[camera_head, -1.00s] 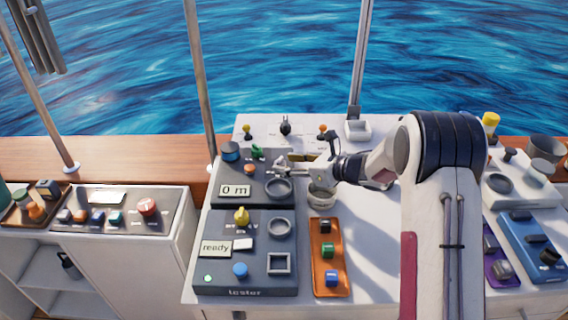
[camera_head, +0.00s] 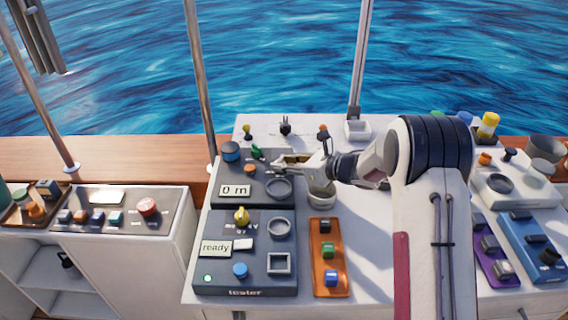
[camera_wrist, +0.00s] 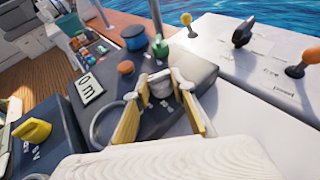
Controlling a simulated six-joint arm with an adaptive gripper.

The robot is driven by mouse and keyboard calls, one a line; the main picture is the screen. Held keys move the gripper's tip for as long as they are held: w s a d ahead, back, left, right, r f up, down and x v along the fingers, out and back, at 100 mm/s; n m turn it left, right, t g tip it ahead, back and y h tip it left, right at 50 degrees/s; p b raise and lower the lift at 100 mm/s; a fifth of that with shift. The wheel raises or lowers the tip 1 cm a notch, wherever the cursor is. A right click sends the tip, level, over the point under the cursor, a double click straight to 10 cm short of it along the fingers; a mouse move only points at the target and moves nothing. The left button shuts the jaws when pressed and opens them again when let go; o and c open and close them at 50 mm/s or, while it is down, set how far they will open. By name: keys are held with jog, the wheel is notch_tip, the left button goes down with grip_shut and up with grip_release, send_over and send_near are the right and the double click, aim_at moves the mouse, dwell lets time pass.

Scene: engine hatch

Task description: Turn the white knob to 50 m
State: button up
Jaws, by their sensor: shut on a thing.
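The white knob (camera_wrist: 160,86) stands on the dark upper panel (camera_wrist: 190,65), between the two yellow-padded fingers of my gripper (camera_wrist: 158,90). My gripper is shut on it. In the head view my gripper (camera_head: 279,165) reaches in from the right to the panel's upper right part and hides the knob there. The small display (camera_head: 235,190) on this panel reads 0 m, and it also shows in the wrist view (camera_wrist: 88,88). The knob's pointer direction cannot be made out.
A blue knob (camera_head: 231,150), a green switch (camera_head: 256,151) and an orange button (camera_head: 250,169) sit near the gripper on the same panel. A grey ring (camera_head: 279,187) is just below it.

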jog(key=shift+s+a+m+t+h, duration=0.15)
jog(key=shift+m+t+h, duration=0.7)
jog(key=shift+m+h, duration=0.25)
jog(key=shift+s+a+m+t+h, duration=0.1)
jog(key=shift+a+m+t+h, duration=0.05)
jog(key=shift+m+t+h, duration=1.2)
jog(key=shift+m+h, duration=0.55)
jog(key=shift+m, duration=0.2)
jog(key=o, duration=1.1)
jog(key=shift+s, duration=0.1)
jog(key=shift+v, duration=5.9)
jog(key=shift+r, duration=0.1)
jog(key=shift+d, duration=0.1)
